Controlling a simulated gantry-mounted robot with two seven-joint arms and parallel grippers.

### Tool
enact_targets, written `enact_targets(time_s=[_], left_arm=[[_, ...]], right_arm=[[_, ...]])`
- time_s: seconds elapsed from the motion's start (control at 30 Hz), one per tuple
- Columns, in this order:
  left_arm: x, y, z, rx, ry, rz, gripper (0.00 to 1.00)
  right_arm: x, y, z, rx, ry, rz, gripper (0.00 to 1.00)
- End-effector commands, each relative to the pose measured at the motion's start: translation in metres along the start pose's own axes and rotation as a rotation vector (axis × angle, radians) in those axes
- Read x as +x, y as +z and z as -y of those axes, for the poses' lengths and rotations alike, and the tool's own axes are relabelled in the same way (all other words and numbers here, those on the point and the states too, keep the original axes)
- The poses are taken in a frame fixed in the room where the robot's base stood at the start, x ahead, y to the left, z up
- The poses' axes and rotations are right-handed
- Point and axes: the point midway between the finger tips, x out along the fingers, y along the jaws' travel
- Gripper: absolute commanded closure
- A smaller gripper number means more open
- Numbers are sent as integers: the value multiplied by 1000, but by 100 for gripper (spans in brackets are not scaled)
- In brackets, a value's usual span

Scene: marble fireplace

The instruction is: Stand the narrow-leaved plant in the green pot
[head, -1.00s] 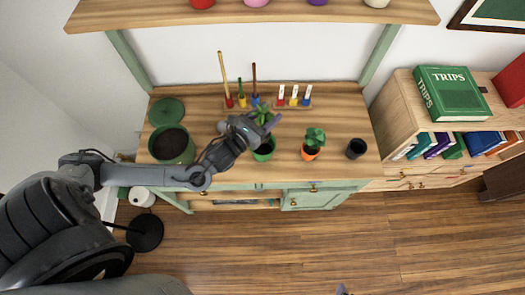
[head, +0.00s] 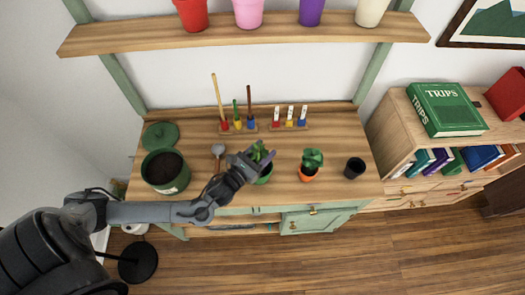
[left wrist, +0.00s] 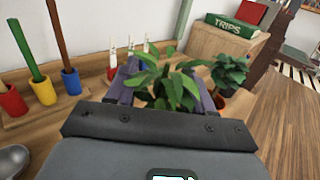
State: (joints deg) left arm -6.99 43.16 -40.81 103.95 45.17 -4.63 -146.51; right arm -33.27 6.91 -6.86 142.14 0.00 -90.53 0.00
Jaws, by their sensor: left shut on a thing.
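The plant with pointed, narrower leaves (head: 258,150) stands in a small green pot (head: 265,178) near the middle of the worktop. My left gripper (head: 262,162) is at this plant and shut on it. In the left wrist view the plant's leaves (left wrist: 172,82) rise between the two fingers; the grip point and the pot are hidden there. I cannot tell whether the pot is off the worktop. A larger dark green pot (head: 165,188) with soil inside stands at the left of the worktop. My right gripper is not in view.
A round-leaved plant (head: 312,158) in an orange pot (head: 308,176) and a black cup (head: 355,168) stand to the right. Tool holders (head: 238,128) and labelled markers (head: 290,116) line the back. A trowel (head: 218,150) lies between the large pot and the plant. A shelf (head: 240,38) hangs above.

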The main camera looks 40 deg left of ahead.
Motion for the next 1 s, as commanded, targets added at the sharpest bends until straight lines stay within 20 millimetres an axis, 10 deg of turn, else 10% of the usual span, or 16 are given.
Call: enact_targets(time_s=[0.23, 0.27, 0.43, 1.0], left_arm=[[0, -3, 0, 0, 1, 0, 97], [0, -3, 0, 0, 1, -1, 46], [0, -3, 0, 0, 1, -1, 22], [-23, 0, 0, -1, 0, -5, 22]], right_arm=[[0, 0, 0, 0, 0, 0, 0], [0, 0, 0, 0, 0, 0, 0], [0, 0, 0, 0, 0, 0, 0], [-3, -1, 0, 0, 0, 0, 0]])
